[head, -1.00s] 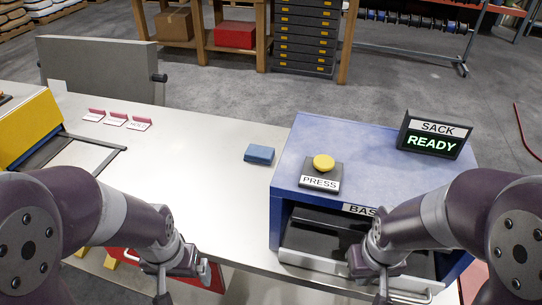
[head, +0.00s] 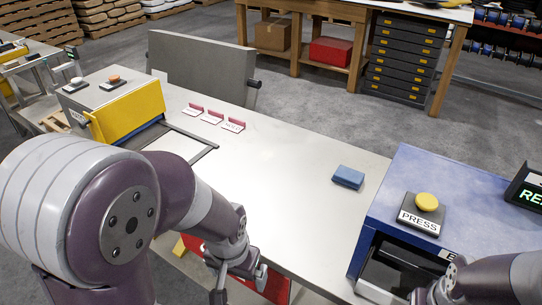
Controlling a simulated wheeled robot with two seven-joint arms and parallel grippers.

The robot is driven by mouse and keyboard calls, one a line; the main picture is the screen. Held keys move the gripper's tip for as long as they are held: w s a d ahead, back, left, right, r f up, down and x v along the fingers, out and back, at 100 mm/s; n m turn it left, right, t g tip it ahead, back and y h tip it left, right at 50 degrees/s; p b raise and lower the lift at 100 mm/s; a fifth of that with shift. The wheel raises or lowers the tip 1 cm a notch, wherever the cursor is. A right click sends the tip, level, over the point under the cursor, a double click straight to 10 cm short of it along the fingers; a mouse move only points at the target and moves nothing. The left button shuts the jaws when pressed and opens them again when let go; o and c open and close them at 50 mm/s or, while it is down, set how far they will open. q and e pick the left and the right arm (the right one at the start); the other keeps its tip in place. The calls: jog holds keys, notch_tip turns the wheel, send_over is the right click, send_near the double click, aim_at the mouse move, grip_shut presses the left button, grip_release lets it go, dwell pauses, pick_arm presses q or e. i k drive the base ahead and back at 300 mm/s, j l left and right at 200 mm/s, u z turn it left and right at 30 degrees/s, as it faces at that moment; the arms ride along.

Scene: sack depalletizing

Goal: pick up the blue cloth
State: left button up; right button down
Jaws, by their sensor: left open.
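The blue cloth (head: 348,177) is a small folded block. It lies on the pale metal table (head: 270,190), left of the blue cabinet. My left gripper (head: 240,284) is at the table's front edge, low and to the left of the cloth. It is open, empty and well apart from the cloth. My right arm comes in at the lower right, in front of the cabinet. Only part of its gripper shows at the bottom edge, and its fingertips are cut off.
The blue cabinet (head: 410,165) carries a yellow press button (head: 427,201) and a sign at the right edge. Small red-and-white cards (head: 212,117) and a yellow machine (head: 128,110) stand to the left. A grey panel (head: 203,68) stands behind. The table around the cloth is clear.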

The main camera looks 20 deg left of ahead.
aim_at(352, 178)
jog(key=i+j, duration=0.1)
jog(key=j, duration=0.25)
jog(key=i+j, duration=0.15)
jog(key=j, duration=0.25)
jog(key=i+j, duration=0.1)
jog(key=j, duration=0.25)
jog(key=i+j, duration=0.15)
jog(key=j, duration=0.25)
jog(key=i+j, duration=0.1)
jog(key=j, duration=0.25)
jog(key=i+j+u, duration=0.1)
jog(key=j, duration=0.3)
